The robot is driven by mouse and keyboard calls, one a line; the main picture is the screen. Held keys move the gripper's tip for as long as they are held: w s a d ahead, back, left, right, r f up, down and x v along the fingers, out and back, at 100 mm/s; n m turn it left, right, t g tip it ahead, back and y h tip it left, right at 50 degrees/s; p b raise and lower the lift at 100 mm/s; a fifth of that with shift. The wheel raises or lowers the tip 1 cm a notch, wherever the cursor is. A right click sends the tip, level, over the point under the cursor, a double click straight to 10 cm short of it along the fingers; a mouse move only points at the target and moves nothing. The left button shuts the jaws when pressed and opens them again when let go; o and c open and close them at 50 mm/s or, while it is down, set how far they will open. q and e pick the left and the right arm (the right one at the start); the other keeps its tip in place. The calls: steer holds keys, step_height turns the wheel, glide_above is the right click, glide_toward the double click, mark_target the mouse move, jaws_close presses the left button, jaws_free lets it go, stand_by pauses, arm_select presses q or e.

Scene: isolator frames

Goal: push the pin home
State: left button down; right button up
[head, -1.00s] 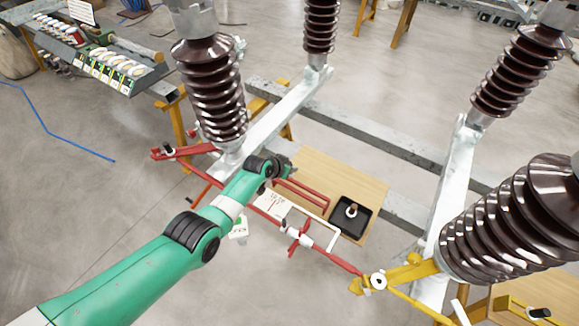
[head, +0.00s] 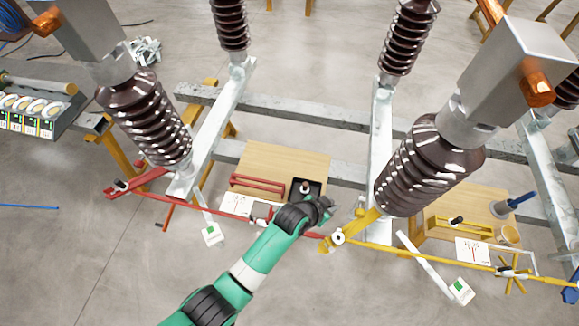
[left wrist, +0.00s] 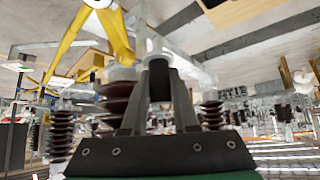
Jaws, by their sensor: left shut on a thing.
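My left gripper (head: 328,206) is in front of the right-hand post, just above and left of the yellow fork joint (head: 338,238). In the left wrist view its two fingers (left wrist: 160,105) are shut on a dark cylindrical thing (left wrist: 158,78); I cannot tell for sure that it is the pin. The yellow fork joint also shows at the top left of that view (left wrist: 118,35), apart from the held thing. A red bar runs from the red joint (head: 138,182) toward the yellow one, partly hidden by my arm. My right gripper is not in view.
Tall brown insulators (head: 150,120) and (head: 430,165) rise on both sides. A yellow bar (head: 430,253) runs right. Open floor lies at the front.

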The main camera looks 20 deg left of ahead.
arm_select(q)
steer(key=s+d+r+m+g+p, duration=0.1)
steer(key=s+d+m+p, duration=0.1)
steer(key=s+d, duration=0.4)
steer(key=b, duration=0.6)
glide_above(340, 235)
step_height(340, 235, down, 6)
steer(key=shift+s+h, duration=0.35)
steer(key=shift+h, duration=0.05)
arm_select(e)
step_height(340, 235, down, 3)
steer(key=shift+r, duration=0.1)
arm_select(q)
steer(key=shift+a+f, duration=0.1)
steer(key=shift+f, duration=0.1)
steer(key=shift+f+b, duration=2.45)
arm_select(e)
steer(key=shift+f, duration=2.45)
arm_select(q)
steer(key=c, duration=0.6)
jaws_free()
